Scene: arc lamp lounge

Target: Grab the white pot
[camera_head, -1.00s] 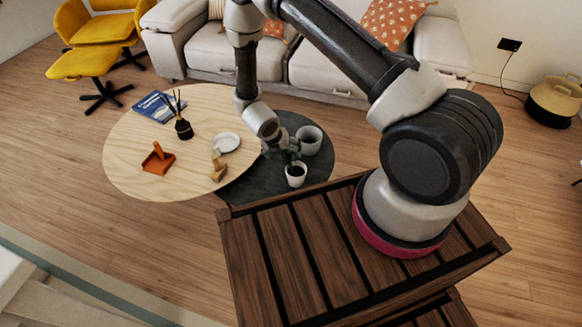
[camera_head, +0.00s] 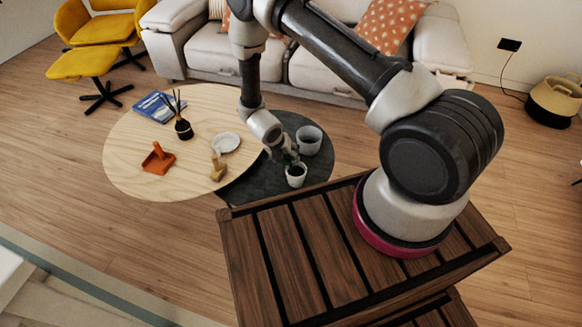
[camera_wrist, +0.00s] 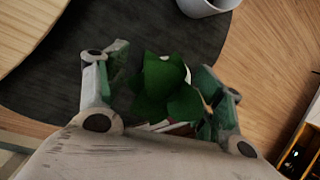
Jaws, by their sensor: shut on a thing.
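In the wrist view the dark green leaves of the plant (camera_wrist: 168,92) lie between the two fingers of my gripper (camera_wrist: 170,80). The fingers are shut on the pot. The leaves hide most of the pot there, so the exact contact is hidden.
A larger grey-white pot (camera_head: 308,140) stands just behind, also in the wrist view (camera_wrist: 205,5). The light wooden table (camera_head: 125,150) adjoins on the left, with a wooden figure (camera_head: 218,168), a white plate (camera_head: 226,142) and an orange object (camera_head: 158,158).

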